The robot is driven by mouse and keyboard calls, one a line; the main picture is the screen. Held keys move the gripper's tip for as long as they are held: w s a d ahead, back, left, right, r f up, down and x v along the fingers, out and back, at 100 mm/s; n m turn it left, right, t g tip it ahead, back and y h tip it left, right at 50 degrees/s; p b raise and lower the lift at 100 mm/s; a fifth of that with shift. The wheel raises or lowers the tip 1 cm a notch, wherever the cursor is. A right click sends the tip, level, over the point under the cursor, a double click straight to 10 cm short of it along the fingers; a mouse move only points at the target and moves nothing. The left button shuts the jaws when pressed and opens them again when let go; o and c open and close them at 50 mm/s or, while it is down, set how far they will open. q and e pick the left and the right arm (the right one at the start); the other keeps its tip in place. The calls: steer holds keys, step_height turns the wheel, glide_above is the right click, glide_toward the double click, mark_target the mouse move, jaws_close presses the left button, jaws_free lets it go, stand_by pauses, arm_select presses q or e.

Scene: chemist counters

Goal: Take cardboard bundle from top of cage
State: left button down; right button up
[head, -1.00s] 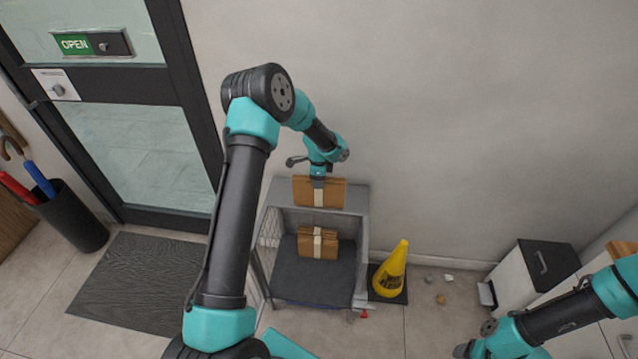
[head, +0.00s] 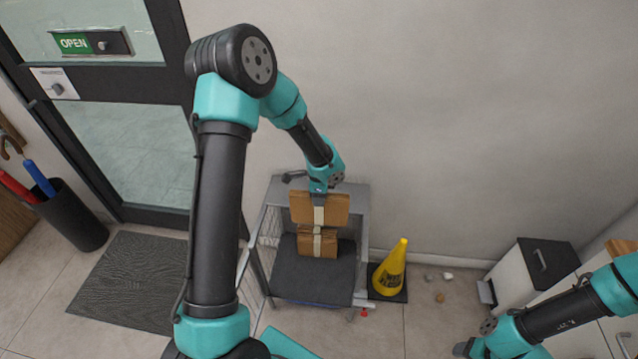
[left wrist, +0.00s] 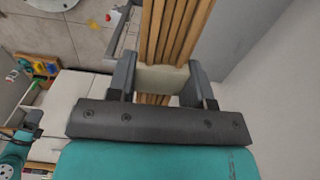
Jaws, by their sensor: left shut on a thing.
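A cardboard bundle (head: 319,209) of brown sheets with a pale band around its middle hangs from my left gripper (head: 319,192). In the left wrist view the two fingers of my left gripper (left wrist: 166,78) are shut on the pale band, with the bundle's sheet edges (left wrist: 177,25) between them. The bundle is upright in front of the upper part of the grey cage (head: 362,215). A second, similar cardboard bundle (head: 317,243) sits inside the cage on its dark floor, partly hidden by the held one. My right gripper (head: 465,349) is at the lower right; its fingers are not clear.
A yellow cone (head: 390,268) stands just right of the cage, with small debris (head: 440,297) beyond it. A door, a dark mat (head: 128,283) and an umbrella stand (head: 72,222) are at the left.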

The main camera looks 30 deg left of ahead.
arm_select(q)
steer(key=shift+s+d+r, duration=0.1)
steer(key=shift+s+d, duration=0.4)
steer(key=shift+s, duration=0.35)
steer(key=shift+s+d+r, duration=0.1)
steer(key=shift+s+d, duration=0.4)
steer(key=shift+s, duration=0.35)
